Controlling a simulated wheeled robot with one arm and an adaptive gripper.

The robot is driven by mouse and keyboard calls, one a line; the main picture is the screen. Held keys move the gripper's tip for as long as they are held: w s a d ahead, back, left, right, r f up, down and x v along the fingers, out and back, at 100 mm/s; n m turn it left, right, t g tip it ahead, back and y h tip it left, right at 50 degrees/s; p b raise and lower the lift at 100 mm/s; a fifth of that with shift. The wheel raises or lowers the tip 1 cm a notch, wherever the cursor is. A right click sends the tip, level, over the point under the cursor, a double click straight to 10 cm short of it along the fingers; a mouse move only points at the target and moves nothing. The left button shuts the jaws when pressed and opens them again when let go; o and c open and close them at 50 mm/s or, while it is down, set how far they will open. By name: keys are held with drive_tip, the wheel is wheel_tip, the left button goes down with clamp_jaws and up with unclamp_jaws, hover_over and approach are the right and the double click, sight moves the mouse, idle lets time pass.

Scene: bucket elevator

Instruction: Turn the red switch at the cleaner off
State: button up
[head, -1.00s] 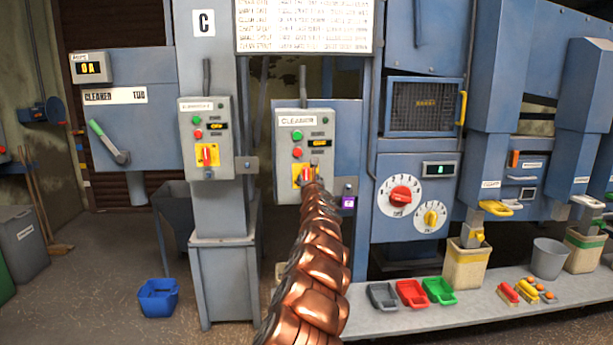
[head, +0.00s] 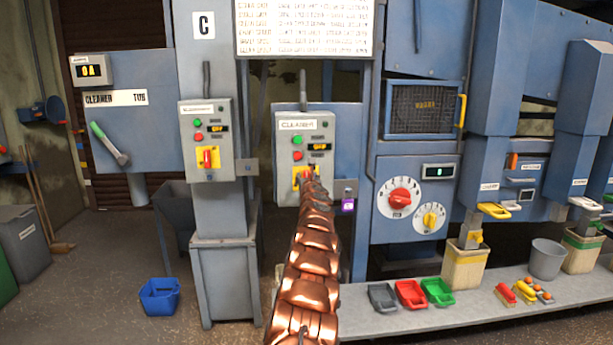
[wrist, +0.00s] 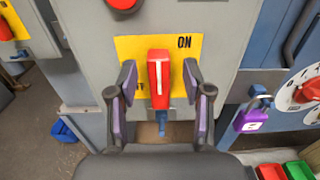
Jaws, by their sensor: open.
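The red switch (wrist: 159,80) sits on a yellow plate (wrist: 128,48) on the grey cleaner box. Its handle stands upright in the wrist view, and the word ON shows at the plate's upper right. Another word at the lower left is mostly hidden. My gripper (wrist: 160,88) is open, with one finger on each side of the red handle. Gaps show between the handle and both fingers. In the head view the box labelled CLEANER (head: 284,165) has a green button, a red button and a small amber display; my arm hides most of its switch.
A similar box (head: 190,150) with its own red switch on yellow stands to the left. A purple padlock (head: 348,206) hangs close to the right of the cleaner box. A dial panel (head: 400,230) is further right.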

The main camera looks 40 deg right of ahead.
drive_tip(key=shift+p+x, duration=0.4)
drive_tip(key=shift+x, duration=0.35)
drive_tip(key=shift+w+f, duration=0.1)
drive_tip(key=shift+f, duration=0.1)
clamp_jaws()
